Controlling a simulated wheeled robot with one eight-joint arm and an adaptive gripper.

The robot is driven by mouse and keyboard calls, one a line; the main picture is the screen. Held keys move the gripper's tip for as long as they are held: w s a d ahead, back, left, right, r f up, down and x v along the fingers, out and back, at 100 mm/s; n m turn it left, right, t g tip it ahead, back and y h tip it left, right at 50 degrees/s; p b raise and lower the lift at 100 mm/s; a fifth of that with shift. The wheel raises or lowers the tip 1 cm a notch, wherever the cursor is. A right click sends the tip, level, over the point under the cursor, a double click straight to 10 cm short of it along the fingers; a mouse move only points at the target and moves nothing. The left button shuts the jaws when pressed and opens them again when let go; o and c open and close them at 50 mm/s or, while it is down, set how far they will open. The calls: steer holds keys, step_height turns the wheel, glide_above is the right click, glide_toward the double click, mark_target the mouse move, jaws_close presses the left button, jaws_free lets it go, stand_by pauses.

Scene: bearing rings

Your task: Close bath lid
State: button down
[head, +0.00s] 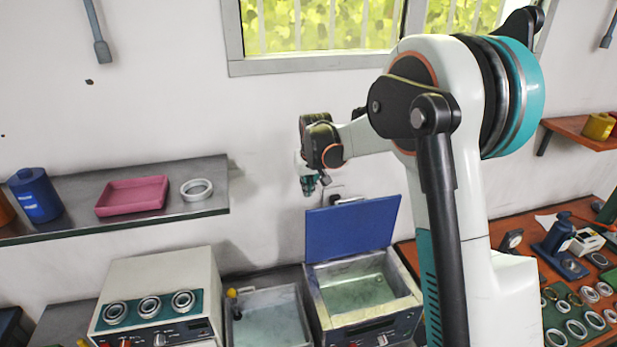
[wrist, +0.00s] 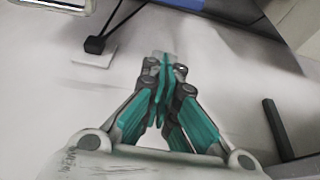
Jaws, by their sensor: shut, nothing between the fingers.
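The bath (head: 357,288) is a box with a grey rim and liquid inside, on the bench in the head view. Its blue lid (head: 352,228) stands raised at the back, so the bath is open. My gripper (head: 309,190) is above and left of the lid's upper left corner in the head view, near the wall. In the wrist view my gripper (wrist: 165,62) has its teal fingers together with nothing between them. How far the gripper is from the lid in depth is hard to tell.
A second open basin (head: 268,318) stands left of the bath. A white machine with rings (head: 157,295) is farther left. A shelf (head: 205,207) holds a pink tray (head: 132,195) and a ring. A wall socket with a plug (wrist: 95,45) shows in the wrist view.

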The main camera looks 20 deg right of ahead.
steer(key=s, duration=0.1)
steer(key=s+f, duration=0.1)
steer(key=s+p, duration=0.1)
steer(key=shift+s+f, duration=0.2)
steer(key=shift+f, duration=0.2)
stand_by(0.3)
